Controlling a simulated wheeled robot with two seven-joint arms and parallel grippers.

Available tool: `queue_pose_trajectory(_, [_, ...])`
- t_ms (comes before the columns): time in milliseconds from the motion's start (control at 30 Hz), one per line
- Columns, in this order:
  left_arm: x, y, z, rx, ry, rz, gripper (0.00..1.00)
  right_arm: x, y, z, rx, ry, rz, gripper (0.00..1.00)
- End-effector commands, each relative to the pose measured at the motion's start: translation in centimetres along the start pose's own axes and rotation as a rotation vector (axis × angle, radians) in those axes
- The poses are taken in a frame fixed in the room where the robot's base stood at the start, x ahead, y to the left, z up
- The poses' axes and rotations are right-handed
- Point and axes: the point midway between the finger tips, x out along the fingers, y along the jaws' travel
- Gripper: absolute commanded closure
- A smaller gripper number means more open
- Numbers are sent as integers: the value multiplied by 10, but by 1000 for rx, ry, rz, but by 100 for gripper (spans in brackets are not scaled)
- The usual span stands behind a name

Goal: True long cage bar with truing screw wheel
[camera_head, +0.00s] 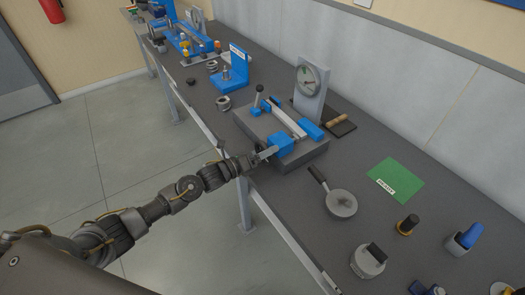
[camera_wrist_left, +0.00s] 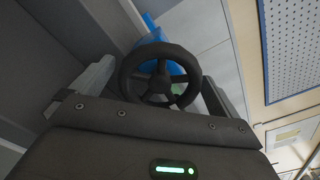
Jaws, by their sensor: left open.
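A grey fixture (camera_head: 318,152) stands on the bench in the head view. It carries blue end blocks (camera_head: 281,146) and a long pale bar (camera_head: 285,118) running between them. A round dial (camera_head: 309,82) on a grey post stands behind it. My left gripper (camera_head: 265,155) is at the fixture's near blue block. In the left wrist view a black spoked wheel (camera_wrist_left: 160,72) lies between the open fingers of my left gripper (camera_wrist_left: 155,90), with blue behind it. I cannot tell whether the fingers touch its rim. The wheel is not clear in the head view. My right gripper is out of view.
A round pan-like disc with a dark handle (camera_head: 341,204) lies right of the fixture, near a green labelled mat (camera_head: 396,180). A knobbed grey cylinder (camera_head: 368,261) and a blue-topped holder (camera_head: 465,240) stand further right. A blue labelled stand (camera_head: 238,68) is at the left.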

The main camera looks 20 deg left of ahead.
Motion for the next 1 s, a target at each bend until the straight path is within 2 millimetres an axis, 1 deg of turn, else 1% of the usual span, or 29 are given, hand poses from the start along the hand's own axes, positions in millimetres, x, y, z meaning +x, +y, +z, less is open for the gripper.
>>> queue_pose_trajectory(133, [0, 0, 0, 0, 0, 0, 0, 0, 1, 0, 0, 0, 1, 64])
queue_pose_trajectory(433, [0, 0, 0, 0, 0, 0, 39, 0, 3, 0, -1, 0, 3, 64])
queue_pose_trajectory(767, [0, 1, 0, -49, 0, 0, 40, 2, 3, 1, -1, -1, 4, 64])
queue_pose_trajectory(1000, [0, 1, -1, -203, -1, 0, 40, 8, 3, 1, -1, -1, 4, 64])
